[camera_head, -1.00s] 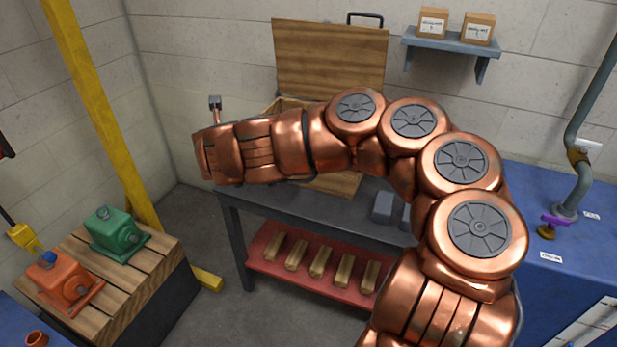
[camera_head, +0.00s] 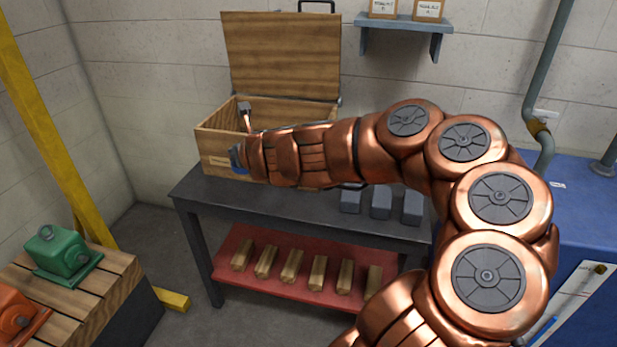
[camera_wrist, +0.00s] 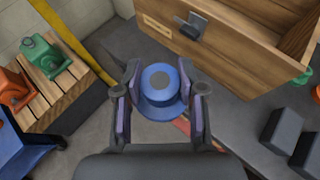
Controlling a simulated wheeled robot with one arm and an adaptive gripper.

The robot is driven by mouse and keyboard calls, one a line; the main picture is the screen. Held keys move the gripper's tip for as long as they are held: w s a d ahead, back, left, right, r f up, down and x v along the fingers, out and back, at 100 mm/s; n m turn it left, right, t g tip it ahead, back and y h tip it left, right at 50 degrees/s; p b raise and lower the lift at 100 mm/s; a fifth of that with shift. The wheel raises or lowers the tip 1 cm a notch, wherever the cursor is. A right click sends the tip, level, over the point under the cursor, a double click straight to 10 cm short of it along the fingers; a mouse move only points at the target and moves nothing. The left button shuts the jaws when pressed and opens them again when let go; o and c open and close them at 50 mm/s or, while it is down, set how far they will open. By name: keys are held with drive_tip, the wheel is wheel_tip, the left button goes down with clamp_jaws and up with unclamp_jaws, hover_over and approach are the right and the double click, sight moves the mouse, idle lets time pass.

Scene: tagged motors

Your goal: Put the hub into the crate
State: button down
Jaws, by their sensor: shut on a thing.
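The hub (camera_wrist: 157,104) is a blue round flanged piece with a grey centre. My gripper (camera_wrist: 160,76) is shut on it, with a finger on each side in the wrist view. In the head view a little of the hub (camera_head: 236,157) shows at the end of my arm, in front of the crate's left part. The crate (camera_head: 213,147) is a wooden box with its lid (camera_head: 282,58) raised at the back. Its front wall (camera_wrist: 215,47) is ahead of the hub in the wrist view. My arm hides part of the crate's front and inside.
The crate stands on a dark bench (camera_head: 290,208) with several grey blocks (camera_head: 381,203) to its right. A red lower shelf (camera_head: 232,275) holds several brass-coloured bars. Green (camera_head: 62,252) and orange (camera_head: 14,316) motors sit on a wooden pallet at left. A yellow post (camera_head: 40,120) rises behind.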

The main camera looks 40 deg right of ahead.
drive_tip(key=s+d+f+b, duration=0.6)
drive_tip(key=s+f+b, duration=0.1)
drive_tip(key=s+f, duration=0.1)
drive_tip(key=s+d+f+b, duration=0.5)
drive_tip(key=s+f+b, duration=0.1)
drive_tip(key=s+f, duration=0.25)
drive_tip(key=b, duration=0.2)
hover_over(314, 202)
drive_tip(key=s, duration=0.1)
drive_tip(key=shift+a+f+n+y, duration=0.3)
drive_tip(key=shift+a+f+y, duration=0.05)
drive_tip(key=shift+a+y, duration=0.1)
drive_tip(key=shift+w+d+r, duration=0.1)
drive_tip(key=shift+w+d, duration=0.2)
drive_tip(key=shift+w, duration=0.15)
drive_tip(key=shift+f+b, duration=0.8)
drive_tip(key=shift+f, duration=1.05)
drive_tip(key=c, duration=0.7)
unclamp_jaws()
drive_tip(key=shift+f, duration=0.1)
